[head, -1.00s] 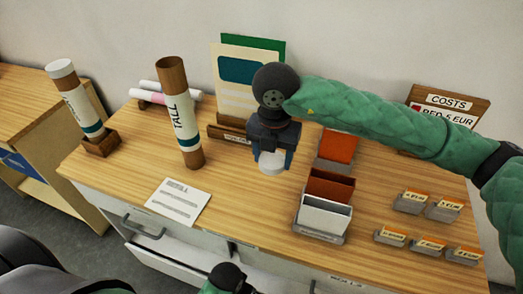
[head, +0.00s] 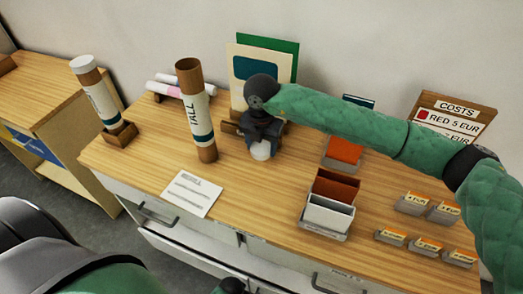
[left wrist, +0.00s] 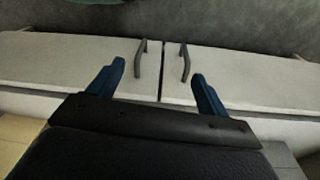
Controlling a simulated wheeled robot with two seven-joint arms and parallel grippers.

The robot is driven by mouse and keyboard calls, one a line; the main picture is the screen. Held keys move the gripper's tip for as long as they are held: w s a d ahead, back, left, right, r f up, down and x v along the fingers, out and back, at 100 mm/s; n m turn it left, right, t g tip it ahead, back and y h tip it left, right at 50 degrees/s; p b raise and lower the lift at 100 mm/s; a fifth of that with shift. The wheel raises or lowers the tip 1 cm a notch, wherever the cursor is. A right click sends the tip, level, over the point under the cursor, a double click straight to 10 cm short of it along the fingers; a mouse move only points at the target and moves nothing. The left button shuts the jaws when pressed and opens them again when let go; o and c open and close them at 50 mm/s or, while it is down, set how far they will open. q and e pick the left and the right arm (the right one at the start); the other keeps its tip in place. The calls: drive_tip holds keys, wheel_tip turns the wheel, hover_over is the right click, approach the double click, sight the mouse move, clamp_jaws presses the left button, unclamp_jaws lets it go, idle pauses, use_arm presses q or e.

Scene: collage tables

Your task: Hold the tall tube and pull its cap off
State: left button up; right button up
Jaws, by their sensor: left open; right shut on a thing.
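The tall tube (head: 199,122), brown with a white label reading TALL and a teal band, stands upright on the table, its top open and bare. My right gripper (head: 262,138) is to the right of the tube, apart from it, pointing down and shut on a white cap (head: 261,150). The cap is just above or on the tabletop; I cannot tell which. My left gripper (left wrist: 158,85) shows in the left wrist view, open and empty, in front of pale drawer fronts with dark handles. It is away from the tube.
A second tube (head: 96,98) with a white cap leans in a wooden stand (head: 120,134) at the left. A paper sheet (head: 192,193) lies in front. Folders (head: 262,62) stand behind my right gripper. Card holders (head: 325,218) and a COSTS sign (head: 452,118) are to the right.

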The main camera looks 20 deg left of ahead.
sight(262, 148)
drive_tip(key=shift+f+p, duration=0.95)
drive_tip(key=shift+f, duration=0.85)
use_arm(q)
drive_tip(key=f, duration=0.3)
drive_tip(key=a+f, duration=0.1)
drive_tip(key=f, duration=0.1)
drive_tip(key=shift+s+a, duration=0.1)
drive_tip(key=shift+s, duration=0.3)
drive_tip(key=shift+r, duration=0.15)
use_arm(e)
drive_tip(key=shift+f, duration=0.1)
drive_tip(key=o, duration=1.1)
use_arm(q)
drive_tip(key=shift+w+r, duration=0.15)
drive_tip(key=shift+r, duration=0.15)
